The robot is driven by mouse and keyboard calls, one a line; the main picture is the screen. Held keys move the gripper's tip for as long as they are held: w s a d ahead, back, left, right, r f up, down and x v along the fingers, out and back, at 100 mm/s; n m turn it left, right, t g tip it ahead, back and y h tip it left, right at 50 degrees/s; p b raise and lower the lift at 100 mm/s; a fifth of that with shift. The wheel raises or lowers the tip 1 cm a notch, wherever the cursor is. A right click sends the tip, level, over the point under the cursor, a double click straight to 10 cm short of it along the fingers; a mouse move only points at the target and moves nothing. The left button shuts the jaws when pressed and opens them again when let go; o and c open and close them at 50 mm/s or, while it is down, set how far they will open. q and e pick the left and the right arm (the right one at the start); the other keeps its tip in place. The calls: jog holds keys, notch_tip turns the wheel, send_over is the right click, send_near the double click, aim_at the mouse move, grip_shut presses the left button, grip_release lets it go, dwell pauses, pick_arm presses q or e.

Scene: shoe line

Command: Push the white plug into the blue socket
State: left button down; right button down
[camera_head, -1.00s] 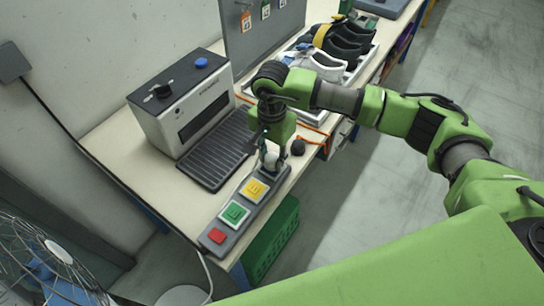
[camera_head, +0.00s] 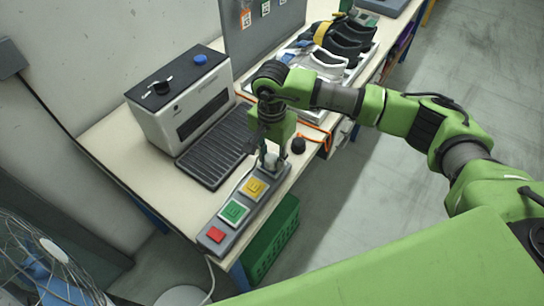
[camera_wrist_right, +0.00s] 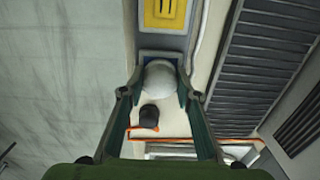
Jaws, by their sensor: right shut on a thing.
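My right gripper (camera_head: 268,162) points down over the upper end of the grey button strip (camera_head: 222,216). It is shut on the white plug (camera_head: 271,164), a pale rounded piece that also shows between its fingers in the right wrist view (camera_wrist_right: 160,80). The blue socket (camera_wrist_right: 160,54) shows there only as a blue edge just beyond the plug, below the yellow button. The plug covers most of the socket, so I cannot tell how deep it sits. My left gripper is out of view.
The strip carries yellow (camera_head: 254,188), green (camera_head: 233,212) and red (camera_head: 216,235) buttons. A grey machine (camera_head: 180,98) with a ribbed tray (camera_head: 216,150) stands left of the gripper. A black knob (camera_head: 298,145) is close on the right. A green crate (camera_head: 270,240) sits below the table edge.

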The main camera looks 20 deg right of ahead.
jog(key=shift+f, duration=0.15)
jog(key=c, duration=1.4)
grip_release()
jog(key=shift+c, duration=0.2)
notch_tip(320, 180, up, 12)
